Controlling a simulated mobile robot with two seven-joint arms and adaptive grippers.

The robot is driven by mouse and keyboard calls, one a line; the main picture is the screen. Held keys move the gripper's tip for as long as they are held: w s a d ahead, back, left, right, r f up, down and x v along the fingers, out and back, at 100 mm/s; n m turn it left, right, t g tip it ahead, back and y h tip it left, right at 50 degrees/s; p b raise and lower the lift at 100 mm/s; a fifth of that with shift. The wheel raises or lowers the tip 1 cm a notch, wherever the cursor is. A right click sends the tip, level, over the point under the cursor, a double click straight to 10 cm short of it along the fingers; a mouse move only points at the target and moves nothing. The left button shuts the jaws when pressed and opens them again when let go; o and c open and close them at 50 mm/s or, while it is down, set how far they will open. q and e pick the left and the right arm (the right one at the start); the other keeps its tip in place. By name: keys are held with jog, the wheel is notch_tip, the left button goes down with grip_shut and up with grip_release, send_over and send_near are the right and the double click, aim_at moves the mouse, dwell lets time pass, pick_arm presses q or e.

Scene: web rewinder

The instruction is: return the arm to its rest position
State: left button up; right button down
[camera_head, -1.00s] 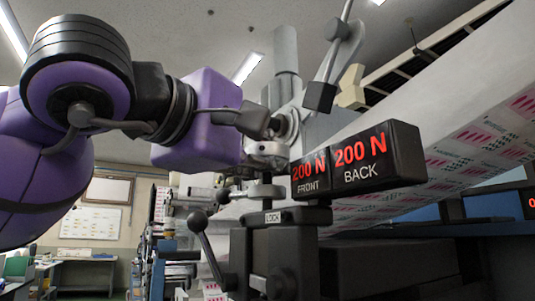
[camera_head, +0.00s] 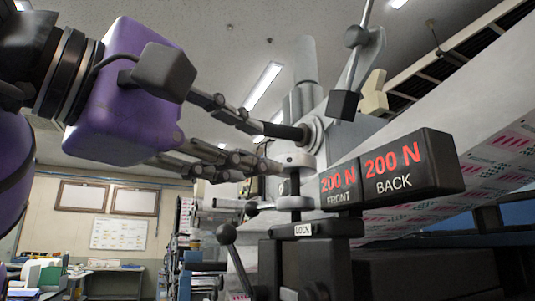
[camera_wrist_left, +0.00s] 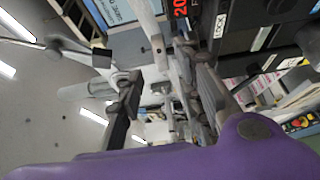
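My left gripper (camera_head: 266,146) comes in from the left, with a purple palm and grey jointed fingers pointing right. Its upper and lower fingers are spread apart, with nothing seen held between them. The upper finger ends near a dark rod on the machine's grey hub (camera_head: 316,135); I cannot tell whether they touch. The lower fingers lie close to the round metal collar (camera_head: 296,160) in the picture. In the left wrist view the gripper (camera_wrist_left: 160,95) also shows its fingers apart, with machine parts beyond. My right gripper is not in view.
A black display box (camera_head: 392,172) reads 200 N FRONT and 200 N BACK. Below it are a LOCK label (camera_head: 303,230) and a ball-ended lever (camera_head: 227,234). A printed web (camera_head: 500,150) slopes up at right. A lever with a black block (camera_head: 342,104) stands above.

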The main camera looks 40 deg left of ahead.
pick_arm(q)
jog(key=shift+s, duration=0.65)
